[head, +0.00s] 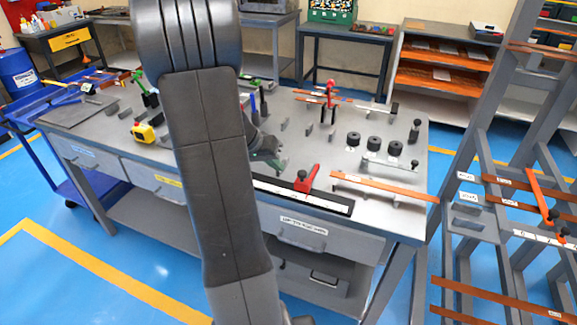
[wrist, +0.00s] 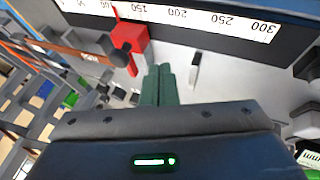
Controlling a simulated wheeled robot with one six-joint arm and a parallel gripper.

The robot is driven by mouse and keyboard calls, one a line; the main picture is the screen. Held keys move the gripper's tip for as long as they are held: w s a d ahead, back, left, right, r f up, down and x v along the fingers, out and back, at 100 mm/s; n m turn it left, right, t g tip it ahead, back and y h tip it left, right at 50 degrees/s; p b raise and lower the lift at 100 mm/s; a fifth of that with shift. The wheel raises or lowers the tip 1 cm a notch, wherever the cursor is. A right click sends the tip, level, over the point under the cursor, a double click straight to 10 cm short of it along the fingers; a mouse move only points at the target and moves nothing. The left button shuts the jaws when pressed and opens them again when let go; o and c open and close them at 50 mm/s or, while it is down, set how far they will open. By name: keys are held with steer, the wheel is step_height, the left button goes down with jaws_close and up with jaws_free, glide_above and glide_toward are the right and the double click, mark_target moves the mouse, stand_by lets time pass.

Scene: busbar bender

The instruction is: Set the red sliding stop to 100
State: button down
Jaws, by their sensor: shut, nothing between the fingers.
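The red sliding stop (head: 306,180) sits on a black rail with a white number scale (head: 290,195) at the bench's front edge. A dark knob (wrist: 113,52) is on the stop. My gripper (head: 275,165) is shut and empty, left of the stop in the head view. Its green fingertips (wrist: 158,72) are together, close to the stop but apart from it.
A copper bar (head: 380,186) lies right of the stop and juts past the bench edge. Several black round weights (head: 374,143) and upright posts stand behind. A red-topped post (head: 329,95) is at the back. A rack (head: 500,180) stands at the right.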

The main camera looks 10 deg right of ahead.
mark_target(306, 175)
steer(key=shift+s+d+f+p, duration=0.1)
steer(key=shift+s+d, duration=0.15)
steer(key=shift+d, duration=0.3)
steer(key=shift+s+d+p, duration=0.1)
steer(key=shift+s+d, duration=0.2)
steer(key=shift+d, duration=0.3)
steer(key=shift+s+d+f+p, duration=0.1)
steer(key=shift+s+d, duration=0.15)
steer(key=shift+d, duration=0.3)
steer(key=shift+b, duration=0.35)
steer(key=shift+s+d+f+b, duration=0.15)
steer(key=shift+s+d+b, duration=0.15)
steer(key=shift+b, duration=0.4)
steer(key=shift+s+d, duration=0.1)
steer(key=shift+d, duration=0.1)
steer(key=shift+r, duration=0.2)
